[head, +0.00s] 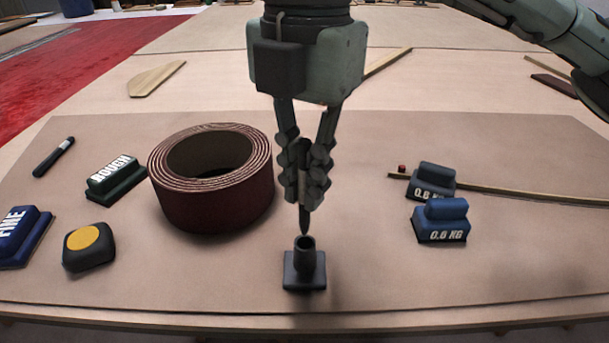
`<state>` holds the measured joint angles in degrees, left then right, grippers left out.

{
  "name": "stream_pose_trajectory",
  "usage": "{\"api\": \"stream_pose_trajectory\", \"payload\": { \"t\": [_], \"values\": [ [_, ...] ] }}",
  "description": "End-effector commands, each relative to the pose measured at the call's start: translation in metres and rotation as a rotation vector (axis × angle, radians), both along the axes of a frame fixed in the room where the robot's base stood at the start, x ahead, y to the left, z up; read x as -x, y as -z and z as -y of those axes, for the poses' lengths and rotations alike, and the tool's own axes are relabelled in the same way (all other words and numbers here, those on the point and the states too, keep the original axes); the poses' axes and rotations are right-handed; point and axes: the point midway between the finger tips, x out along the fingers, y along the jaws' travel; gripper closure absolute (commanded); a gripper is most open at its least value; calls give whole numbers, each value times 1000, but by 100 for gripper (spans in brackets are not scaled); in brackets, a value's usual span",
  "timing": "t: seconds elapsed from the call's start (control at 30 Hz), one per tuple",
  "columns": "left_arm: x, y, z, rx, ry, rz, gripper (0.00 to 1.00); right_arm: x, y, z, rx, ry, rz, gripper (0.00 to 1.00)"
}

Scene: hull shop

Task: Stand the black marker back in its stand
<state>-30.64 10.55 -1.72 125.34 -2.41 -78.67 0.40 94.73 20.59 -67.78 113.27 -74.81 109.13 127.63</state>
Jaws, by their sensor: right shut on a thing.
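My right gripper (304,190) is shut on a slim black marker (304,218), which hangs upright between the fingers with its tapered end down. The gripper hides most of the marker's upper part. Straight below is the black stand (305,275), a square base with a short round tube on the mat. The marker's lower end shows just above the tube's mouth, close to it; I cannot tell whether they touch. My left gripper is not in view.
A large dark red coiled roll (212,205) stands left of the stand. Further left are a green ROUGH block (118,182), a blue FINE block (20,240), a yellow-topped tape measure (88,246) and another dark pen (54,157). Two weights (441,225) hold a wooden strip (520,191) at right.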

Motion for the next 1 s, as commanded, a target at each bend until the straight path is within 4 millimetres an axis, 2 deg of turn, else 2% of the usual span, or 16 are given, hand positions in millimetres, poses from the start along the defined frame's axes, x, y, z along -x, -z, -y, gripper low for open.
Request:
{"api": "stream_pose_trajectory", "payload": {
  "t": [0.4, 1.0],
  "values": [
    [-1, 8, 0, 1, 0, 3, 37, 0, 5, 0, 0, 0, 0, 100],
    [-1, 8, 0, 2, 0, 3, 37, 0, 6, 0, 0, 0, 0, 100]
  ]
}}
